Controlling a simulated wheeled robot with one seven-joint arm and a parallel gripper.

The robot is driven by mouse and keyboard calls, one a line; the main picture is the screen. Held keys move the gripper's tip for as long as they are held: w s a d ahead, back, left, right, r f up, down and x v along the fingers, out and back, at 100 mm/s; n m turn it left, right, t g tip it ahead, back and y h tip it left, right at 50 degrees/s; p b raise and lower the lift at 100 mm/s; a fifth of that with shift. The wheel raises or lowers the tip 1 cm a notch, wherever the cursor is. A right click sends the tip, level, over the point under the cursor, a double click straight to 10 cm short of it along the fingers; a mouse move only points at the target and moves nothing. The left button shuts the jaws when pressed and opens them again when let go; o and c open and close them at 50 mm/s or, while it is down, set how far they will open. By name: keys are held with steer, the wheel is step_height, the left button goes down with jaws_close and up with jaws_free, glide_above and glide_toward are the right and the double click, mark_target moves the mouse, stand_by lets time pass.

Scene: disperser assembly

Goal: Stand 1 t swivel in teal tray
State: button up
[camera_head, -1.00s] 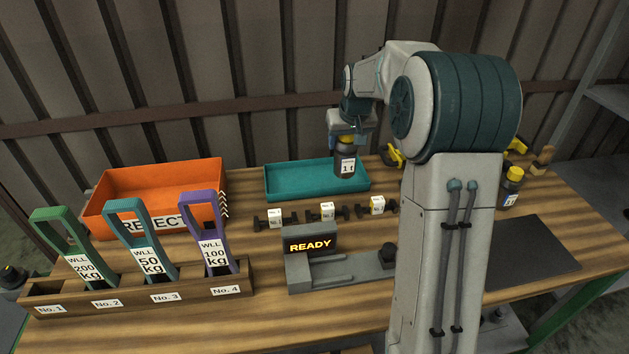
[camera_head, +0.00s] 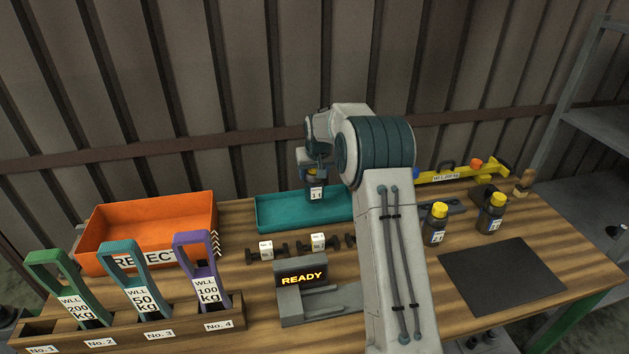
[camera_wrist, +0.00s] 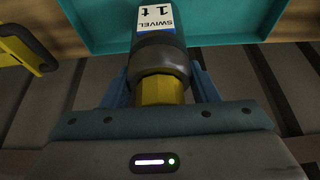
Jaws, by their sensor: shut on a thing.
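The 1 t swivel (camera_head: 316,193) is a dark cylinder with a white and blue label and a yellow top. My gripper (camera_head: 315,172) is shut on its yellow top (camera_wrist: 162,90), seen between the blue fingers in the wrist view. The swivel hangs upright over the teal tray (camera_head: 275,212), toward its middle. In the wrist view the tray (camera_wrist: 230,22) lies beyond the swivel's labelled end. I cannot tell whether the swivel's base touches the tray floor. The tray's right end is hidden behind my arm. No other object shows in the visible part of the tray.
An orange REJECT bin (camera_head: 150,225) stands left of the tray. Two more yellow-topped swivels (camera_head: 436,225) stand at right by a black mat (camera_head: 500,272). A rack with lifting handles (camera_head: 135,340) is front left.

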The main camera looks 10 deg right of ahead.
steer(key=shift+f+p, duration=0.55)
steer(key=shift+f, duration=1.35)
steer(key=shift+f, duration=0.1)
steer(key=o, duration=1.5)
steer(key=shift+f, duration=0.1)
